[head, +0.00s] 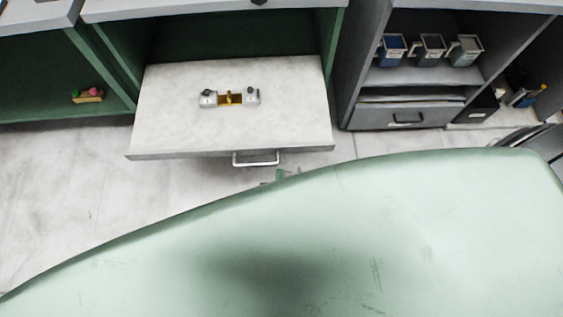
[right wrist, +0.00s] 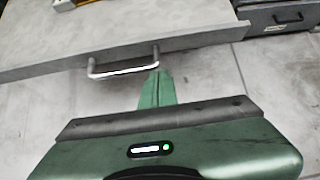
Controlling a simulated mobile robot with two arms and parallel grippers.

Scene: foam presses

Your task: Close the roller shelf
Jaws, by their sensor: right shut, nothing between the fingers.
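The roller shelf (head: 290,110) is a pale grey board pulled out of a green cabinet in the head view. Its bar handle (head: 256,159) sticks out from the front edge. In the right wrist view the shelf (right wrist: 130,25) fills the upper left, with the handle (right wrist: 120,68) near the middle. My right gripper (right wrist: 156,78) is shut and empty, its green fingertips by the right end of the handle. I cannot tell whether they touch it. In the head view only the fingertips (head: 281,175) show past my pale green arm. My left gripper is not in view.
A small white and yellow device (head: 229,98) lies on the shelf. A grey cabinet at the right holds several cups (head: 431,48) above a closed drawer (head: 405,117). The left bay holds a small wooden tray (head: 88,97). The floor (head: 60,200) in front is clear.

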